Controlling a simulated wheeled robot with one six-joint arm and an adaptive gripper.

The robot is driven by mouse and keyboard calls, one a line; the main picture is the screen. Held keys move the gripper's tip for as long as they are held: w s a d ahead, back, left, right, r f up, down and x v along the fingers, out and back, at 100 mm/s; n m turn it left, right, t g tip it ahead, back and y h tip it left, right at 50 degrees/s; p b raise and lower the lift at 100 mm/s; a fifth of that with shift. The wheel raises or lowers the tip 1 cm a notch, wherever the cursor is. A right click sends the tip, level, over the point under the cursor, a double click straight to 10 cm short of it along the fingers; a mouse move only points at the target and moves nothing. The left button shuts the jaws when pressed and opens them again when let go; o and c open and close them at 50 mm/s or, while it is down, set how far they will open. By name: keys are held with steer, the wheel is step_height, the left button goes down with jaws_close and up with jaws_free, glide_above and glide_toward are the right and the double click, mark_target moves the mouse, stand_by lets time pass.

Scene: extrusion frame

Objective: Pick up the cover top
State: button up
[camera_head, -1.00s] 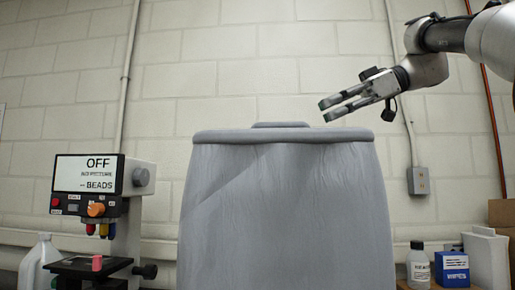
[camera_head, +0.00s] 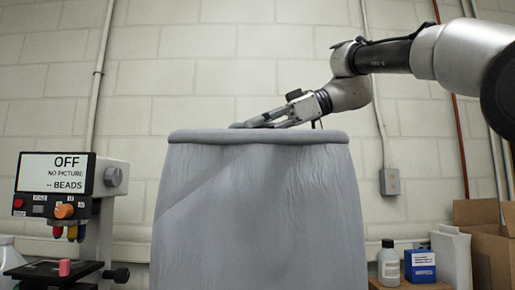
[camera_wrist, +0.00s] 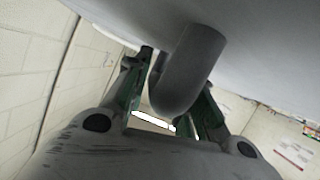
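The grey cover top (camera_head: 205,137) is a flat lid with a rounded rim, on a tall grey wrinkled body. Its raised handle (camera_head: 237,125) is largely hidden behind my gripper (camera_head: 262,121) in the head view. In the wrist view, the curved grey handle (camera_wrist: 190,75) hangs into the space between the two green-padded fingers of my gripper (camera_wrist: 172,95). The fingers are spread, with a gap beside the left one. I cannot tell whether the right one touches the handle.
A bead machine (camera_head: 62,185) with an OFF sign stands at the left. A white bottle (camera_head: 388,265), a blue box (camera_head: 420,265) and a cardboard box (camera_head: 490,240) are at the lower right.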

jaws_close()
steer(key=shift+r, duration=0.45)
steer(key=r, duration=0.2)
steer(key=shift+w+d+r, duration=0.1)
steer(key=shift+d+r, duration=0.25)
steer(key=s+d, duration=0.2)
steer(key=d, duration=1.5)
steer(key=shift+c, duration=2.4)
jaws_free()
steer(key=shift+s+d, duration=0.1)
